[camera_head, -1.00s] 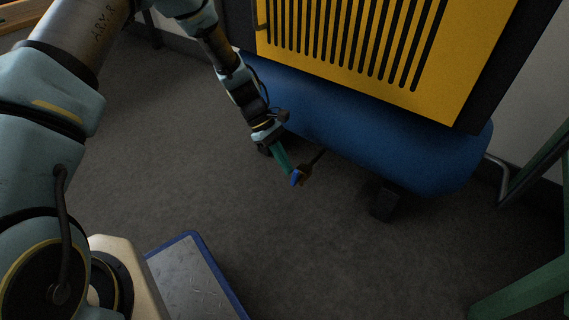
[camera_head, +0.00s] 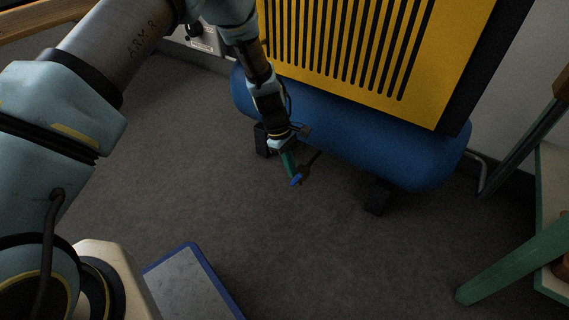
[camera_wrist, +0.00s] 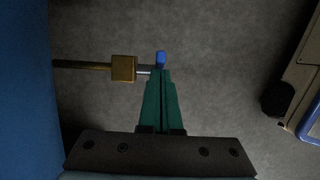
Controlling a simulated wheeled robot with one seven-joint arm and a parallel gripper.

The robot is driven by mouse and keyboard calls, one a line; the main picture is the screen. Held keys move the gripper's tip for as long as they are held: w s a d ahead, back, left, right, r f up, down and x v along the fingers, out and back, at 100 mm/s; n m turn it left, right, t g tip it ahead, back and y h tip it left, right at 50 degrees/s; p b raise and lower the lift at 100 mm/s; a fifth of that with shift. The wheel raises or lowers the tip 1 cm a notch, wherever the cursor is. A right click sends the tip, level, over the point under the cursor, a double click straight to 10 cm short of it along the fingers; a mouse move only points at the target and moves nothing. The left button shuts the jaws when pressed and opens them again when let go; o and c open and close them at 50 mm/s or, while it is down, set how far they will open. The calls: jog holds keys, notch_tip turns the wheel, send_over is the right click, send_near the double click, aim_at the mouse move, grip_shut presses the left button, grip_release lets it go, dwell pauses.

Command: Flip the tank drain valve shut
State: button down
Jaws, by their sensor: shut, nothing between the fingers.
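The drain valve sticks out on a thin pipe from under the blue tank (camera_head: 345,135). In the wrist view its brass body (camera_wrist: 123,68) is left of my fingers, with a short silver stem and a blue lever (camera_wrist: 160,57). The lever also shows in the head view (camera_head: 296,180). My gripper (camera_wrist: 162,72) has its green fingers together with nothing between them. The fingertips are right at the blue lever, at its near side in the wrist view. They look close to or touching it; I cannot tell which. In the head view my gripper (camera_head: 292,174) partly covers the valve.
A yellow slatted panel (camera_head: 350,45) stands above the tank. Dark feet (camera_head: 377,197) support the tank. A green-legged table (camera_head: 515,262) is at the right. A blue-edged grey platform (camera_head: 190,285) is at the lower left. The grey floor around the valve is clear.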

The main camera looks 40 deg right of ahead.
aim_at(301, 176)
jog(key=shift+s+d+r+t+y+p, duration=0.2)
jog(key=shift+s+r+t+y+p, duration=0.15)
jog(key=shift+s+t+p, duration=0.6)
jog(key=t+p, duration=0.2)
jog(key=shift+s+d+f+p, duration=0.15)
jog(key=shift+s+f+p, duration=0.05)
jog(key=shift+s+p, duration=0.15)
jog(key=shift+s+d+f+t+y, duration=0.1)
jog(key=shift+s+f+t+y, duration=0.15)
jog(key=shift+t, duration=0.3)
jog(key=shift+s+d+f+t+y, duration=0.1)
jog(key=shift+s+f+t+y, duration=0.15)
jog(key=shift+t, duration=0.25)
jog(key=shift+s+d+f+t+y+b, duration=0.15)
jog(key=shift+s+f+t+b, duration=0.15)
jog(key=shift+s+f+t, duration=0.35)
jog(key=shift+s+d+f+t+y+b, duration=0.15)
jog(key=shift+s+f+t+b, duration=0.15)
jog(key=shift+s+f+t, duration=0.35)
jog(key=shift+s, duration=0.3)
